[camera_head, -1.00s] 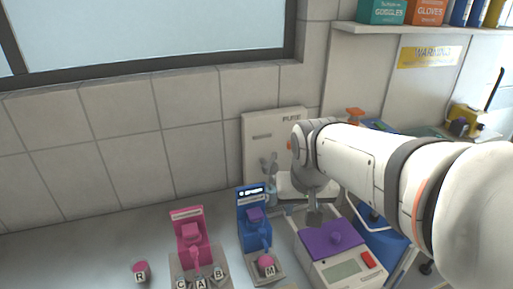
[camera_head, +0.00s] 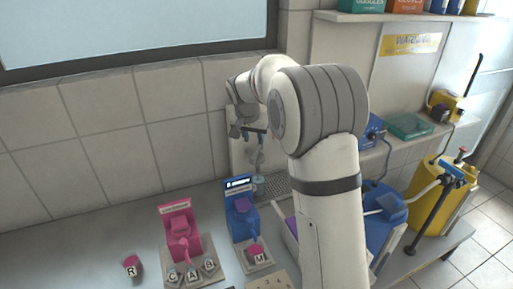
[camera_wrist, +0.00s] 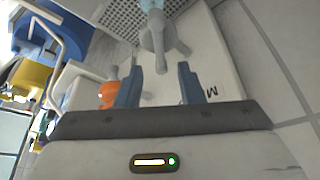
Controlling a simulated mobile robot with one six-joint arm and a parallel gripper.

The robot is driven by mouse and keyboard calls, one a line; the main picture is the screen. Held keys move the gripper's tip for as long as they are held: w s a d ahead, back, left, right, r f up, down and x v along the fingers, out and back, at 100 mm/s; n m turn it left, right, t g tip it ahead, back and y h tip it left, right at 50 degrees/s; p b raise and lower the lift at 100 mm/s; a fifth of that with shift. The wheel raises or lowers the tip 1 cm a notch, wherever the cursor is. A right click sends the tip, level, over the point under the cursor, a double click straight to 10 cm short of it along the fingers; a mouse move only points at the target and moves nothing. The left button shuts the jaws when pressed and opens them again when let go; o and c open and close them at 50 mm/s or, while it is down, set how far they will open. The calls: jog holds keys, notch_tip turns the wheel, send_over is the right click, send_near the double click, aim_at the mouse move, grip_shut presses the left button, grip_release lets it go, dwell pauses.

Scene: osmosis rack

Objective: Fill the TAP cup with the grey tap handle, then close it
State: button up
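The grey tap handle (camera_wrist: 160,40) is just beyond the fingertips of my gripper (camera_wrist: 159,68) in the wrist view. The gripper's two blue fingers are apart with nothing clamped between them. In the head view my gripper (camera_head: 254,131) is by the white wall panel (camera_head: 240,157), just above the grey tap (camera_head: 256,157). A small light-blue translucent cup (camera_head: 259,180) shows below the tap; I cannot read a label on it. A light-blue part (camera_wrist: 150,4) shows past the tap in the wrist view; I cannot tell whether it is the cup.
A perforated grating (camera_head: 276,185) lies below the panel. An orange handle (camera_wrist: 107,95) sits beside one finger. A blue machine (camera_head: 240,218) with cup M (camera_head: 258,254), a pink machine (camera_head: 178,222) with several cups, and cup R (camera_head: 131,266) stand on the counter. My arm hides part of the right side.

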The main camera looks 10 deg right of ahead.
aim_at(256, 150)
jog(key=p+x, duration=0.1)
jog(key=x, duration=0.5)
jog(key=shift+w+d+f, duration=0.1)
jog(key=shift+f, duration=0.3)
jog(key=shift+c, duration=0.5)
grip_shut()
